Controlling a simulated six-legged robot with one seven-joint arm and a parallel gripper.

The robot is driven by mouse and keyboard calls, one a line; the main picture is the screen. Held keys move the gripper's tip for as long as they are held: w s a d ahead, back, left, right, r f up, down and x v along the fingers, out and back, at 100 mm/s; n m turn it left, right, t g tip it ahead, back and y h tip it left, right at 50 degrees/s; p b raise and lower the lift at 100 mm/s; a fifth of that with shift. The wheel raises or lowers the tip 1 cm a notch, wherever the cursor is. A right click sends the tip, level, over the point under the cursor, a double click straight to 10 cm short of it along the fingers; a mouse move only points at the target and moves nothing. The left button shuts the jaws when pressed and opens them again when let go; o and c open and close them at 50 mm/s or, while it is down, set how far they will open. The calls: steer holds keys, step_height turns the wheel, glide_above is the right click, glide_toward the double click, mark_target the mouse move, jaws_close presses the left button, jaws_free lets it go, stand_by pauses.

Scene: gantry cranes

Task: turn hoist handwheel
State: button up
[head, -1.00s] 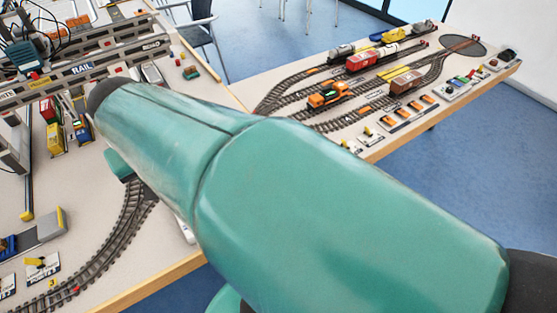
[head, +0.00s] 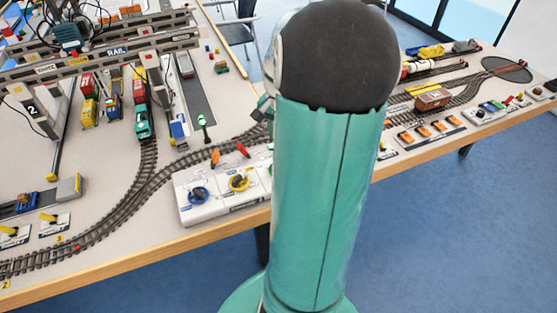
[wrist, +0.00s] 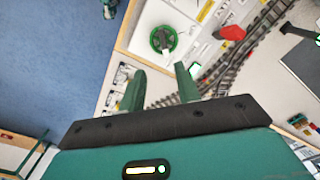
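In the wrist view a green handwheel (wrist: 163,40) with a dark knob sits on a white control box (wrist: 150,18). My gripper (wrist: 159,76) is open and empty, its two green fingers pointing toward the wheel and apart from it. In the head view the control box (head: 225,204) stands at the table's front edge with a blue handwheel (head: 197,194) and a yellow handwheel (head: 240,183). My arm hides the box's right end, the green wheel and the gripper there. I cannot read which wheel is labelled hoist.
A red lever (head: 242,149) and an orange lever (head: 215,157) rise behind the wheels. Model tracks (head: 145,185) curve left of the box. The gantry crane beam (head: 105,55) spans the back left. Open blue floor (head: 430,240) lies in front of the table.

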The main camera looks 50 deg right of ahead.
steer(key=f, duration=0.8)
steer(key=w+f, duration=0.1)
steer(key=f, duration=0.3)
steer(key=shift+a, duration=0.1)
steer(key=shift+s+f, duration=0.1)
steer(key=shift+f, duration=0.35)
jaws_close()
